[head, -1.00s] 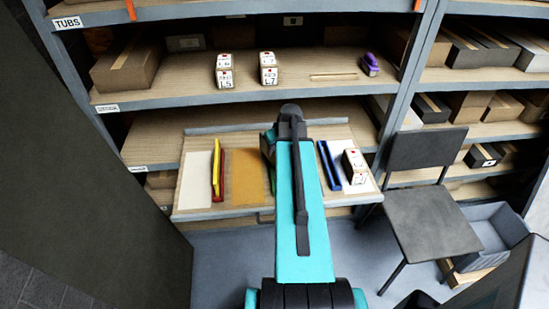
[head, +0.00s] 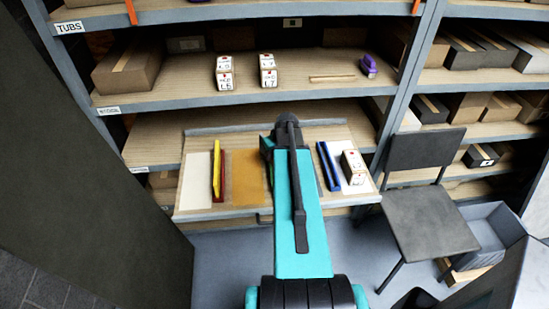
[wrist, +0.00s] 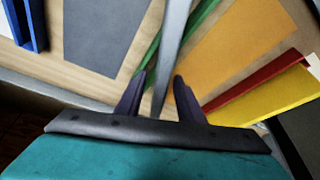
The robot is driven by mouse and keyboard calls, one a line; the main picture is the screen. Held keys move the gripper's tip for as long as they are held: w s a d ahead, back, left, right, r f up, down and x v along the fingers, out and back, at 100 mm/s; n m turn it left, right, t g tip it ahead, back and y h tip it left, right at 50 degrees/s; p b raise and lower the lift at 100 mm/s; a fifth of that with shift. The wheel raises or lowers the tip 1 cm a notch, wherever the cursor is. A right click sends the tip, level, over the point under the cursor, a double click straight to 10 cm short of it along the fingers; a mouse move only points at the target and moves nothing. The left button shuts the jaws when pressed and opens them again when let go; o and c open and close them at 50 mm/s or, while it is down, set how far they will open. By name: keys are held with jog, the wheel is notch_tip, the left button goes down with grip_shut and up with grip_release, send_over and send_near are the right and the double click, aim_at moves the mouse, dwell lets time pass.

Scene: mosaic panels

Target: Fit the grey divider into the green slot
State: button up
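The grey divider (wrist: 175,45) shows in the wrist view as a narrow strip between my gripper's fingers. My gripper (wrist: 160,80) has its two dark fingers apart, with gaps beside the divider. The green slot (wrist: 202,20) lies behind the divider on the wooden board, and the divider crosses it at an angle in this view. I cannot tell whether the divider's lower edge is in the slot. In the head view my arm hides the divider and most of the slot.
The board (head: 203,214) holds a yellow divider (head: 217,170) in a red slot, a blue slot piece (head: 328,166), and white, orange and grey panels. A small white box (head: 354,167) stands at the right. A shelf is above, a chair (head: 430,220) to the right.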

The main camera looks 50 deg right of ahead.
jog(key=shift+x, duration=0.8)
grip_shut()
